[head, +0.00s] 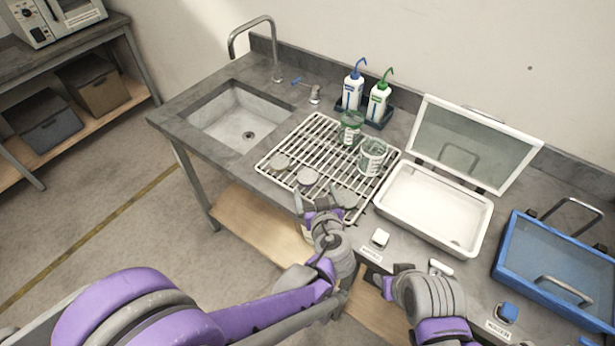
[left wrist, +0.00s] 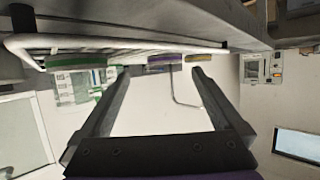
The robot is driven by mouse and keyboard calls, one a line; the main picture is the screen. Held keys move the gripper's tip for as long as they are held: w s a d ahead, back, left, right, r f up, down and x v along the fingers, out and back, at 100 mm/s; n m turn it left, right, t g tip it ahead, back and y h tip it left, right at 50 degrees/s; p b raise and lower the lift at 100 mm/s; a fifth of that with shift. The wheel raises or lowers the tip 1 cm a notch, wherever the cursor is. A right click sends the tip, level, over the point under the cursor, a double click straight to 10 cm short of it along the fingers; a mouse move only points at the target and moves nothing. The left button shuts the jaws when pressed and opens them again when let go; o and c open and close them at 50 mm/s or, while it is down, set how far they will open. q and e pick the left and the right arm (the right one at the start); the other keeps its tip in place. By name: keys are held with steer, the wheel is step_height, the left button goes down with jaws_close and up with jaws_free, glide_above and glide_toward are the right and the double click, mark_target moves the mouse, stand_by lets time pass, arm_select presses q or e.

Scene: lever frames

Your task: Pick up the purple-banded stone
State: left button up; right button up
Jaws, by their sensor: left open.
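Three flat grey stones lie on the white wire rack (head: 265,163) in the head view; their bands cannot be made out there. In the upside-down left wrist view, the purple-banded stone (left wrist: 165,62) shows between a green-banded stone (left wrist: 77,62) and a yellow-banded stone (left wrist: 198,57). By that order, it is the middle stone (head: 307,176) in the head view. My left gripper (head: 317,198) is open and empty at the rack's front edge, just short of this stone. In the left wrist view the purple band lies between the fingertips (left wrist: 158,73), beyond them.
Two glass beakers (head: 372,155) stand on the rack behind the stones. A white lidded tray (head: 432,207) is to the right, a blue case (head: 555,265) further right. A sink (head: 237,118) is at left; wash bottles (head: 378,102) stand behind. My right arm is low at the counter front.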

mark_target(308, 178)
arm_select(q)
steer(key=x, duration=0.5)
steer(key=shift+w+a+r, duration=0.1)
steer(key=shift+w+a, duration=0.15)
steer(key=shift+a, duration=0.15)
steer(key=shift+s, duration=0.15)
steer(key=shift+c, duration=0.9)
steer(key=c, duration=1.2)
steer(key=shift+r, duration=0.1)
steer(key=shift+c, duration=0.2)
